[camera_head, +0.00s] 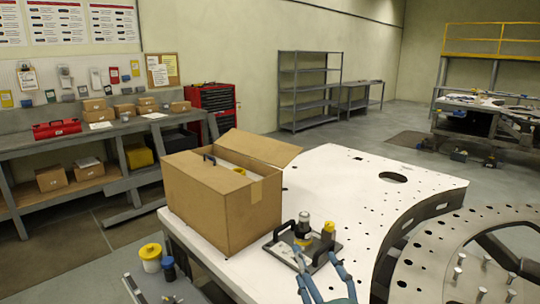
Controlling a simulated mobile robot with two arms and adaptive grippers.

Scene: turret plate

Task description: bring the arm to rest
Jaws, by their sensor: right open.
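My right gripper (319,268) shows at the bottom centre as two blue-grey fingers spread apart, with nothing seen between them. Its fingertips are at the near edge of a dark plate with black handles (322,253), overlapping it in the picture; I cannot tell whether they touch. On that plate stand a pale-topped cylindrical part (303,229) and a yellow part (328,231). The plate lies on the white table (335,175). My left gripper is not in view.
An open cardboard box (215,205) stands left of the plate. A large round plate with holes (425,262) is at the right. A yellow-lidded jar (151,257) and a blue-capped bottle (168,268) are at the lower left. The white table's far part is clear.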

